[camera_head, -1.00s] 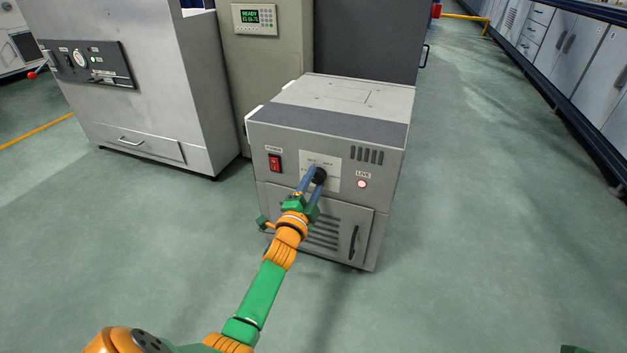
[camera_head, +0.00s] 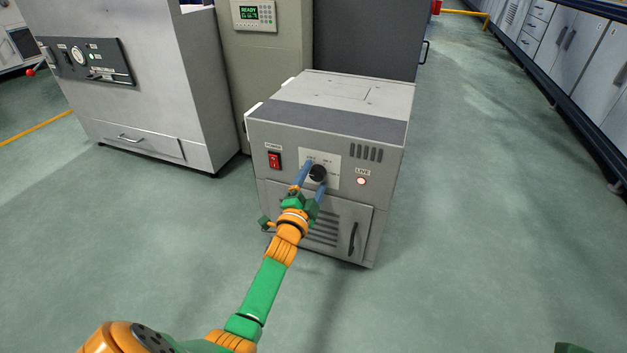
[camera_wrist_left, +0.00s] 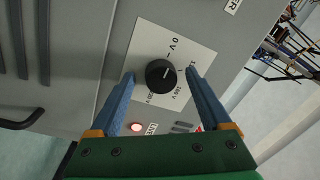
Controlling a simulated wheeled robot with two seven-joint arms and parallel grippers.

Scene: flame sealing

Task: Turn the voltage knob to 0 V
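The black round voltage knob (camera_head: 318,173) sits on a white dial plate on the front of a grey cabinet. In the left wrist view the knob (camera_wrist_left: 160,76) shows a short white mark. A 0 V label and other voltage labels, too small to read surely, stand around it. My left gripper (camera_head: 312,178) is at the dial with its blue fingers spread. In the left wrist view my left gripper (camera_wrist_left: 159,73) has one finger on each side of the knob, with visible gaps.
A red power switch (camera_head: 274,160) is left of the dial and a lit LIVE lamp (camera_head: 361,181) is right of it. A cabinet door with a dark handle (camera_head: 352,239) is below. A larger grey machine (camera_head: 150,100) stands at left. The floor at right is clear.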

